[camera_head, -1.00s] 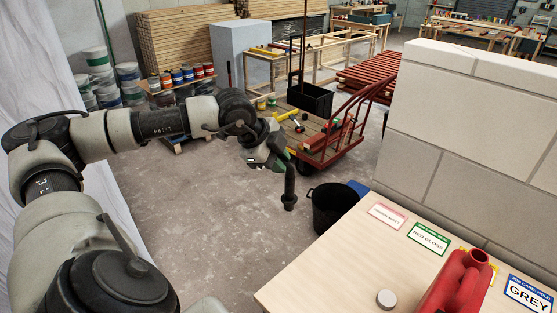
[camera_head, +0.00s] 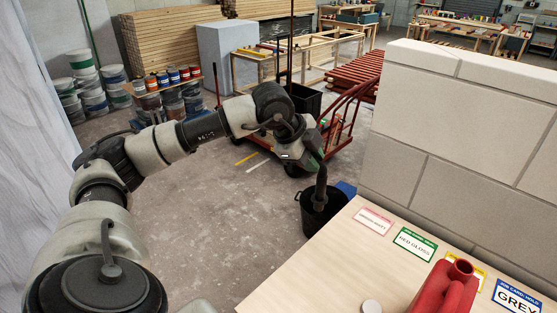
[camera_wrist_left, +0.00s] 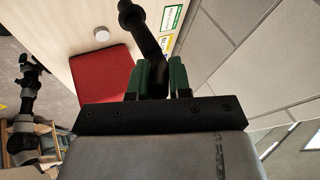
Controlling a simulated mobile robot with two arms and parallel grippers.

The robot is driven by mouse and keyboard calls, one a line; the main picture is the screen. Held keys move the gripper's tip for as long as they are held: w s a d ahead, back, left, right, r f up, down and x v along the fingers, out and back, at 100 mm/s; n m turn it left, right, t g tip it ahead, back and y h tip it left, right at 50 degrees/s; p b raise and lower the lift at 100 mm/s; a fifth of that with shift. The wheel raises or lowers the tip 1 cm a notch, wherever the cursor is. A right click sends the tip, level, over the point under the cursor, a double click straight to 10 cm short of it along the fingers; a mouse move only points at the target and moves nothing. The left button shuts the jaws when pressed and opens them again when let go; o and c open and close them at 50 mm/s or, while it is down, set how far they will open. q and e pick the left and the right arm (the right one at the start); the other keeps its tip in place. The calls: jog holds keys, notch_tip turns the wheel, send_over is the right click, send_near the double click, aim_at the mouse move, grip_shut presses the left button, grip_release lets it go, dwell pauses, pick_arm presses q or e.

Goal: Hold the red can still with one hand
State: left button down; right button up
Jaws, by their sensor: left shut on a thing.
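The red can (camera_head: 445,290) stands on the pale wooden table at the lower right, cut off by the frame edge. It also shows as a red block in the left wrist view (camera_wrist_left: 100,76). My left gripper (camera_head: 317,166) is beyond the table's far left edge, well away from the can. Its green fingers are shut on a dark rod (camera_head: 321,189), which hangs down in front of a black bucket. In the left wrist view the rod (camera_wrist_left: 143,32) sticks out from between the fingers. A dark arm, likely my right one, shows at that view's left; its gripper (camera_wrist_left: 32,62) is unclear.
A block wall (camera_head: 460,140) stands behind. The black bucket (camera_head: 308,217) is on the floor beside the table.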

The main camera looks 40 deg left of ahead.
pick_arm(q)
jog(key=w+d+r+m+g+h, duration=0.1)
jog(key=w+d+r+m, duration=0.2)
jog(key=d, duration=0.6)
jog(key=w+d+r+m+g+h, duration=0.1)
jog(key=w+d+r+m, duration=0.15)
jog(key=d+r, duration=0.45)
jog(key=s+d+m+g+h, duration=0.1)
jog(key=s+d+m, duration=0.1)
jog(key=d, duration=1.4)
jog(key=shift+r, duration=0.2)
jog(key=shift+m, duration=0.25)
